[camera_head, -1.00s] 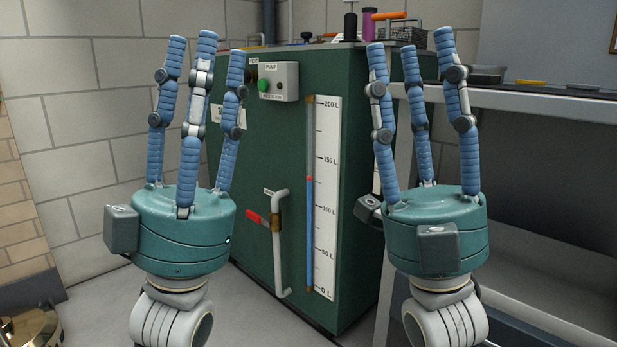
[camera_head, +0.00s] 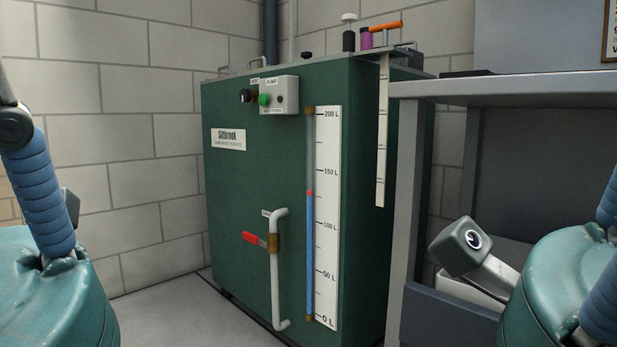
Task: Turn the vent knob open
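The vent knob (camera_head: 245,96) is a small black knob on the upper front of the green tank (camera_head: 240,185), below a VENT label (camera_head: 255,81). It is just left of the grey pump box (camera_head: 279,95) with a green button. A light mark shows on the knob, but its setting is too small to read. My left gripper (camera_head: 42,200) is at the left edge, its teal palm and one blue finger partly in view. My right gripper (camera_head: 570,290) is at the right edge, mostly cut off. Both are well away from the knob, and their fingertips are out of frame.
A white pipe (camera_head: 275,275) with a red lever (camera_head: 255,239) is on the tank front. A level gauge (camera_head: 327,215) stands right of it, its red marker between 100 and 150 L. A grey bench (camera_head: 490,90) stands at right. The floor at left is clear.

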